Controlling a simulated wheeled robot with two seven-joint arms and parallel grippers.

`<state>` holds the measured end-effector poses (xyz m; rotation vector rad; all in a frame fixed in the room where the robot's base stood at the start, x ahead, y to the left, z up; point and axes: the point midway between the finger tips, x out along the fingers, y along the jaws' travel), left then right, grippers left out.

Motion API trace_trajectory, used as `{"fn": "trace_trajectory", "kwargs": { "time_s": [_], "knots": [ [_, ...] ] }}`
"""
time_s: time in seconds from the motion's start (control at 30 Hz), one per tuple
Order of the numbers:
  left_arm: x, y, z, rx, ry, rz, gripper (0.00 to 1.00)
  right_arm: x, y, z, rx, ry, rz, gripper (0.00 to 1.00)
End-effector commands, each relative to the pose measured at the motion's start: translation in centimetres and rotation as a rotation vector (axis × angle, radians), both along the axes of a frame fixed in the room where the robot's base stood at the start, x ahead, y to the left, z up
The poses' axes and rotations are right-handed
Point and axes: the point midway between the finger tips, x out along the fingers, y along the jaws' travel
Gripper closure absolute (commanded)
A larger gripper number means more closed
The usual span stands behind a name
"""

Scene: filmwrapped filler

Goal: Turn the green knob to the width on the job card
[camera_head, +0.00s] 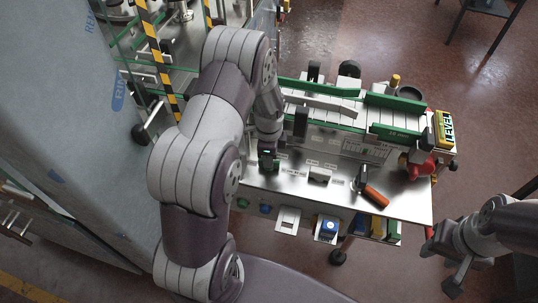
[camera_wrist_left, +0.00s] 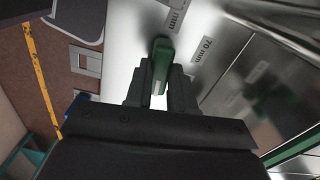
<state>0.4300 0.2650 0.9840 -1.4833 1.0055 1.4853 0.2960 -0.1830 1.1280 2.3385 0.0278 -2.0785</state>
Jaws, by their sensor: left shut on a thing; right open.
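The green knob (camera_wrist_left: 162,62) sits between the two fingers of my left gripper (camera_wrist_left: 160,88) in the left wrist view, and the gripper is shut on it. In the head view my left gripper (camera_head: 268,160) reaches down to the left part of the steel bench top. A label reading 70 mm (camera_wrist_left: 204,50) lies to the right of the knob; another mm label (camera_wrist_left: 176,18) is above it, its number cut off. I cannot make out a job card for certain. My right gripper (camera_head: 438,268) is open and empty, off the bench at the lower right.
A conveyor with green rails (camera_head: 395,134) runs along the back of the steel bench (camera_head: 405,207). An orange-handled tool (camera_head: 375,197) lies on the bench top. A yellow-green device (camera_head: 445,130) stands at the right end. A large film-wrapped block (camera_head: 75,130) stands at left.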

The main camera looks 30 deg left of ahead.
Motion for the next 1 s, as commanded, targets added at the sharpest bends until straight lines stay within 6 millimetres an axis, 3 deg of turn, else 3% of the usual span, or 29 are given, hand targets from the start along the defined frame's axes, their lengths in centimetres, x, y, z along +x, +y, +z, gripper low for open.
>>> {"fn": "trace_trajectory", "kwargs": {
  "time_s": [0.43,0.47,0.53,0.83,1.0],
  "knots": [
    [0.4,0.1,0.3,0.002,-0.011,-0.009,1.0,0.0,0.0,0.1,0.0,0.0,0.0,0.57],
    [0.4,0.1,0.3,0.002,-0.011,-0.009,0.73,0.0,0.0,0.1,0.0,0.0,0.0,0.57],
    [0.3,0.1,0.3,0.002,-0.01,-0.009,0.51,0.0,0.0,0.1,0.0,0.0,0.0,0.57],
    [0.2,0.0,0.2,0.001,-0.005,-0.009,0.51,0.0,0.0,0.0,0.0,0.0,0.0,0.57],
    [0.2,0.1,2.8,0.002,-0.01,-0.009,0.51,0.0,0.0,-0.9,0.0,0.0,0.0,0.57]
  ]
}}
